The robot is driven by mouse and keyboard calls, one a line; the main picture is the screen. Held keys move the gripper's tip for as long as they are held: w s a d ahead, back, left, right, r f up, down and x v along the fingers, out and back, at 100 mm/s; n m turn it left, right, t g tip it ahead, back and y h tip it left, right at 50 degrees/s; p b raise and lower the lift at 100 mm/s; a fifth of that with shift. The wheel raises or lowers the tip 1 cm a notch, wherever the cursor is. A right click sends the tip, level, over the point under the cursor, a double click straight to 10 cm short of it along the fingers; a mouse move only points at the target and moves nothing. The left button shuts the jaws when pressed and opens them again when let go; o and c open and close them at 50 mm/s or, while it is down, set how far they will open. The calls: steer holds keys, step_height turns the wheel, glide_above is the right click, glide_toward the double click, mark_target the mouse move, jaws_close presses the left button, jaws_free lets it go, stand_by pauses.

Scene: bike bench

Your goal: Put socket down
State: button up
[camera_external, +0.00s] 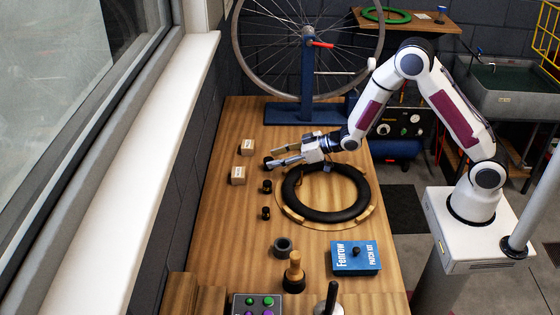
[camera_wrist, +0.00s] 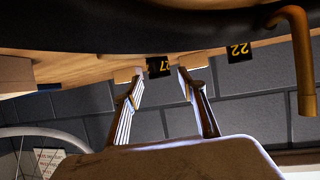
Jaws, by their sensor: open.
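My gripper (camera_external: 272,156) reaches left over the bench, low near the top, and is open. In the wrist view its two fingers (camera_wrist: 161,76) stand apart, one on each side of a black socket marked 27 (camera_wrist: 159,67). I see a gap at least on the right side; contact on the left cannot be told. In the external view this dark socket (camera_external: 267,163) is partly hidden by the fingers. A second black socket marked 22 (camera_wrist: 239,52) stands to the right in the wrist view. Two more small black sockets (camera_external: 267,187) (camera_external: 265,213) stand in front of the gripper.
Two small labelled boxes (camera_external: 247,147) (camera_external: 238,176) stand left of the sockets. A black tyre (camera_external: 291,201) lies right of them under my arm. A blue patch kit (camera_external: 356,258) lies in front. The wheel stand's blue base (camera_external: 285,112) is behind.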

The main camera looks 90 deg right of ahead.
steer(key=shift+v, duration=4.35)
steer(key=shift+r, duration=0.1)
steer(key=shift+a+r, duration=0.15)
steer(key=shift+r, duration=0.1)
steer(key=s+a+r+g, duration=0.3)
steer(key=s+a+r, duration=0.6)
steer(key=s+r, duration=0.25)
steer(key=s+a+r+g, duration=0.1)
steer(key=s+a, duration=0.2)
steer(key=s, duration=0.4)
steer(key=s+a+r+n+g+y, duration=0.1)
steer(key=s+a, duration=0.3)
steer(key=s, duration=0.3)
steer(key=s+a+r+n+g+y, duration=0.1)
steer(key=s+a+r+g, duration=0.1)
steer(key=s+a, duration=0.2)
steer(key=s, duration=0.3)
steer(key=shift+s, duration=0.15)
steer(key=shift+a, duration=0.15)
